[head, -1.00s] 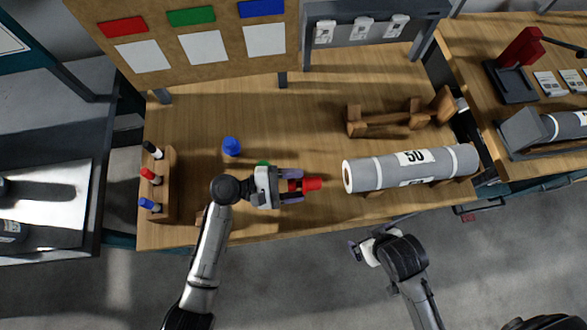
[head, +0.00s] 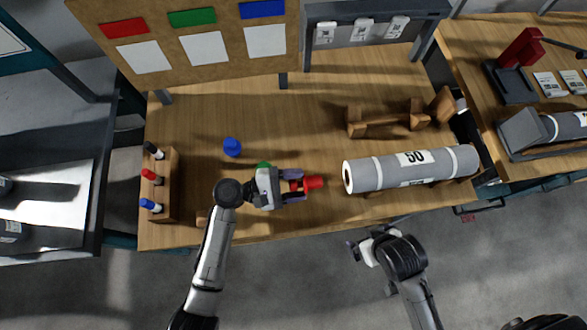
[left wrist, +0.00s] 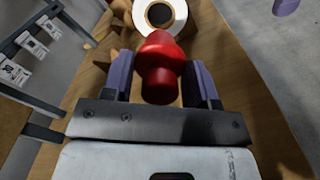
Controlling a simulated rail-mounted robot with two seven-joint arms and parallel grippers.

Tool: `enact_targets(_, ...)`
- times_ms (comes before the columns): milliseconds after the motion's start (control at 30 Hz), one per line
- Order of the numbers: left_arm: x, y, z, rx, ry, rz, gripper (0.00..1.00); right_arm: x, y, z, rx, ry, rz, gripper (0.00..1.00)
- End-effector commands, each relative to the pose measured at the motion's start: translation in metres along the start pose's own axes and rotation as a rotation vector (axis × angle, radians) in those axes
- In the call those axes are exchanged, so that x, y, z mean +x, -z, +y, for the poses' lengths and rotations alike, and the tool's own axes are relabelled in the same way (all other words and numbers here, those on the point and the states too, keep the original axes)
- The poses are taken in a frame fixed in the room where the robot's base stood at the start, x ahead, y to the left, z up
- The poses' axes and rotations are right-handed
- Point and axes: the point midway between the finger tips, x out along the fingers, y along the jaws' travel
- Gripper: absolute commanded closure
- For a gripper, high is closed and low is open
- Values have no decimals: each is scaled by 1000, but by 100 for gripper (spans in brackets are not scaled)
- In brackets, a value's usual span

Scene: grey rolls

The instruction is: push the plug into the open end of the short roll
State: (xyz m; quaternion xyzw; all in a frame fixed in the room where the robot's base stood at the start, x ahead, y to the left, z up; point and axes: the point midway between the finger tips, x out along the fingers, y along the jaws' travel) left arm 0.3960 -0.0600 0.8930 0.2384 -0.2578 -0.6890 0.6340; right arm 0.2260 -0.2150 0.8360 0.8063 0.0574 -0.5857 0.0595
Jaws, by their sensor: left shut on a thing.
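The red plug (head: 313,183) is held in my left gripper (head: 293,186), which is shut on it. The grey roll marked 50 (head: 412,170) lies on a wooden cradle to the right of the plug. Its white-rimmed open end (head: 348,177) faces the plug, with a gap between them. In the left wrist view this end (left wrist: 160,15) shows a dark hole just beyond the plug. My right gripper (head: 362,252) hangs off the table's front edge, and its finger gap is unclear.
A blue plug (head: 232,147) and a green one (head: 263,167) stand on the table (head: 290,120) near my left gripper. An empty wooden cradle (head: 385,124) is behind the roll. A marker rack (head: 165,185) stands at the left.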

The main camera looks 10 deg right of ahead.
Motion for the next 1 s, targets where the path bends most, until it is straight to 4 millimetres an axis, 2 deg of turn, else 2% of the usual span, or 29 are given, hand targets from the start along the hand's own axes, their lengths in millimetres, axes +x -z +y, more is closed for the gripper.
enact_targets(533,44,0,0,0,0,-2,70,-1,0,3,-10,-8,-2,0)
enact_targets(1000,52,0,0,1,0,0,70,-1,0,1,-3,-3,-2,0)
